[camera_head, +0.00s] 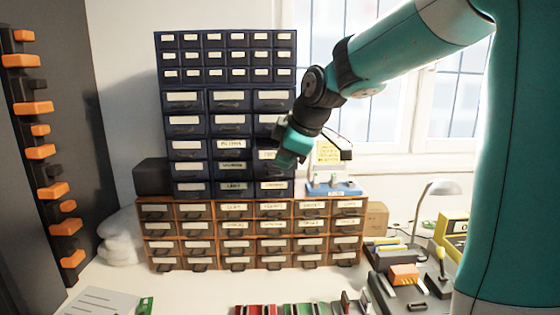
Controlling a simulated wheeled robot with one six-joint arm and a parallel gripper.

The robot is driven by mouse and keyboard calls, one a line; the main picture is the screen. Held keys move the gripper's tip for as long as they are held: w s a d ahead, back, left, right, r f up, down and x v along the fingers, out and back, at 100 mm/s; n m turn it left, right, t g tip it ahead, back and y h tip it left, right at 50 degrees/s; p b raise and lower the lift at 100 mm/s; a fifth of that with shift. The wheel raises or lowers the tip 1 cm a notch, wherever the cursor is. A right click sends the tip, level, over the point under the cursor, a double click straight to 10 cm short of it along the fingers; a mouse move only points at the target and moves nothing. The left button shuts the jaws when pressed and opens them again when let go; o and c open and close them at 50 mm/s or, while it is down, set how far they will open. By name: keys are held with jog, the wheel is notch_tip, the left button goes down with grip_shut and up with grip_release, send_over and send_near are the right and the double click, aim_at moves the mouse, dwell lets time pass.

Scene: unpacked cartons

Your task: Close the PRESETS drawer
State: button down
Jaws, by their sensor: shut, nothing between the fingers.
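A dark blue drawer cabinet (209,110) stands on a lower cabinet with orange-brown drawers. In its right column, a drawer with a pale, partly covered label (267,155) seems to stick out from the front. Its lettering is too small to read surely, so I cannot confirm that it is the PRESETS drawer. My gripper (288,160) is shut and empty, in front of the right side of the blue cabinet. It overlaps this drawer's right part in the picture and hides it; whether they touch cannot be told.
The orange-brown cabinet (206,230) has several labelled drawers. A blue-based device (335,189) stands on top, right of the blue cabinet. A black box (152,176) is at its left. Tools and a lamp (440,188) crowd the right.

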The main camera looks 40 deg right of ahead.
aim_at(275, 153)
jog(key=shift+w+d+f+p, duration=0.35)
jog(key=shift+w+f, duration=0.15)
jog(key=shift+w, duration=0.25)
jog(key=shift+w+d+f+p, duration=0.3)
jog(key=shift+w+f, duration=0.15)
jog(key=shift+w, duration=0.35)
jog(key=shift+w+d+f+p, duration=0.3)
jog(key=shift+w+f, duration=0.2)
jog(key=shift+w, duration=0.25)
jog(key=shift+d, duration=0.1)
jog(key=w+d, duration=0.1)
jog(key=w, duration=0.1)
jog(key=w+d+p, duration=0.1)
jog(key=w+d, duration=0.2)
jog(key=w, duration=0.1)
jog(key=shift+w+d, duration=0.25)
jog(key=shift+w, duration=0.05)
jog(key=shift+s+a, duration=0.1)
